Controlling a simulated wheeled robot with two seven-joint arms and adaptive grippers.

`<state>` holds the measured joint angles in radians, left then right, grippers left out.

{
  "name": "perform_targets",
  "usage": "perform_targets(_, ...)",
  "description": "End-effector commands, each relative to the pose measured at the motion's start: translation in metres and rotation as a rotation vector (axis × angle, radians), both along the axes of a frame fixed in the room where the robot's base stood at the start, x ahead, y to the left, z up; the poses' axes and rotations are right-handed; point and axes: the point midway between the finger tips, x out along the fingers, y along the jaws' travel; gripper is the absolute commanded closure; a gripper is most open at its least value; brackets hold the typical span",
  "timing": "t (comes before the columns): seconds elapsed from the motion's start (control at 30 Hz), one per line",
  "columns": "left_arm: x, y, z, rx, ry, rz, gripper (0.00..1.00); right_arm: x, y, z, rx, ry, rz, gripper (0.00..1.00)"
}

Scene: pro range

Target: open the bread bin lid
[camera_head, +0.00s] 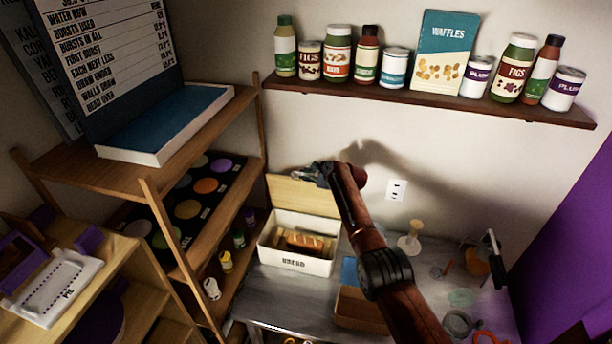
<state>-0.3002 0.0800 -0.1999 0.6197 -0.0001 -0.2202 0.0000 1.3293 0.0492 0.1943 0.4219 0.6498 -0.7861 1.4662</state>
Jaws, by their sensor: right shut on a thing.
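The white bread bin (297,266), marked BREAD, stands on the grey counter. A brown loaf (305,241) shows inside it. Its wooden lid (296,198) is raised and stands up at the back of the bin, leaving the top uncovered. My right gripper (308,174) is at the upper right edge of the lid and is shut on it. The fingertips are small and dark here. My right arm comes up from the lower right and passes to the right of the bin. My left gripper is not in view.
A wall shelf (430,99) with jars, cans and a waffle box (444,52) runs above. A wooden rack (215,262) stands close left of the bin. A brown box (358,310) sits right of the bin, partly behind my arm. Small utensils crowd the counter's right side.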

Motion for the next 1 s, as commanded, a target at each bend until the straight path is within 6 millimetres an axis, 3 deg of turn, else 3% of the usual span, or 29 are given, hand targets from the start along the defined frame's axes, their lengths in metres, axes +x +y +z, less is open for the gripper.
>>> perform_targets(0.1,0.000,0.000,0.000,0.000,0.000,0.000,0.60,-0.001,0.000,-0.001,-0.001,0.001,0.001,1.00)
perform_targets(0.13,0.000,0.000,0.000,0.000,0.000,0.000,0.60,-0.001,0.000,-0.001,-0.002,0.001,0.001,0.91)
perform_targets(0.2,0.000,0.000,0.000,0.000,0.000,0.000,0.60,-0.001,0.000,-0.001,-0.002,0.001,0.001,0.86)
perform_targets(0.63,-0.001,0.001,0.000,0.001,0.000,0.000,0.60,-0.002,-0.001,0.000,0.001,0.000,0.002,0.86)
perform_targets(1.0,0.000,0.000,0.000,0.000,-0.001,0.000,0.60,-0.018,-0.015,0.013,0.002,-0.001,0.002,0.86)
